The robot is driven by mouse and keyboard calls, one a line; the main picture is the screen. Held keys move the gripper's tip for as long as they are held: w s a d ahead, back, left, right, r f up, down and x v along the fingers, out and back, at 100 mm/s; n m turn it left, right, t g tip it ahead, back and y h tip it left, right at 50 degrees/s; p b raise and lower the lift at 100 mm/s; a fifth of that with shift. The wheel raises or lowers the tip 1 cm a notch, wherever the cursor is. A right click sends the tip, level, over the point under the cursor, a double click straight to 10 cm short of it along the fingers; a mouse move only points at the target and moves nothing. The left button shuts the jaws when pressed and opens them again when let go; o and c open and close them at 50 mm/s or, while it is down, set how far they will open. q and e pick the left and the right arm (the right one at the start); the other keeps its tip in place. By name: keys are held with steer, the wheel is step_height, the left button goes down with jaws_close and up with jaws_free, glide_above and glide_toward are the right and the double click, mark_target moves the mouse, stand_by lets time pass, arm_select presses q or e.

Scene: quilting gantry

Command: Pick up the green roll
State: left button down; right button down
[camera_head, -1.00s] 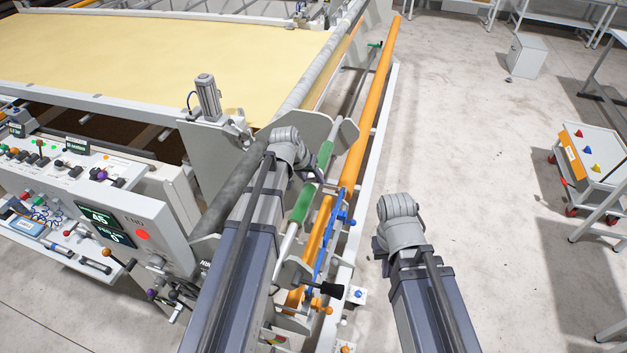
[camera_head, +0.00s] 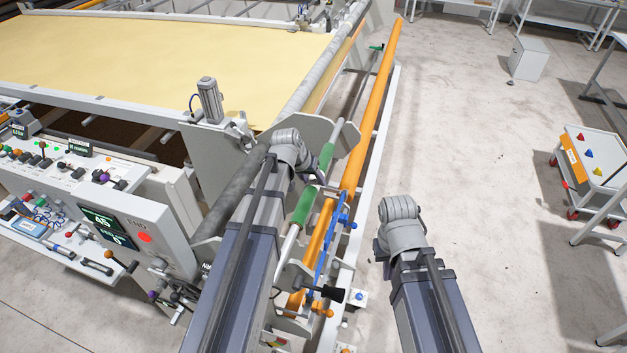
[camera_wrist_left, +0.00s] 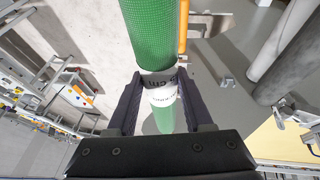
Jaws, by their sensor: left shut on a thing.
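The green roll (camera_head: 303,206) is a long green tube with a white printed band. It lies along the gantry's right side in the head view, partly hidden by my left wrist. In the left wrist view the roll (camera_wrist_left: 154,32) runs between my left gripper's fingers (camera_wrist_left: 160,82). The dark fingers are shut on it at the white band, one on each side. In the head view my left jaws are mostly hidden behind the wrist. My right arm hangs over the floor to the right, apart from the roll; its jaws are hidden behind its wrist.
An orange tube (camera_head: 371,112) and a white rail (camera_head: 381,137) run close along the roll's right side. A blue bracket (camera_head: 331,236) sits near it. A control panel (camera_head: 147,222) stands at the left. The floor right of the rail is open up to a trolley (camera_head: 575,160).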

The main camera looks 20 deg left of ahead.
mark_target(313, 178)
arm_select(q)
step_height(313, 178, up, 7)
steer(key=p, duration=0.6)
steer(key=shift+f, duration=0.15)
steer(key=d, duration=1.8)
steer(key=shift+s+f, duration=0.15)
steer(key=shift+s, duration=0.15)
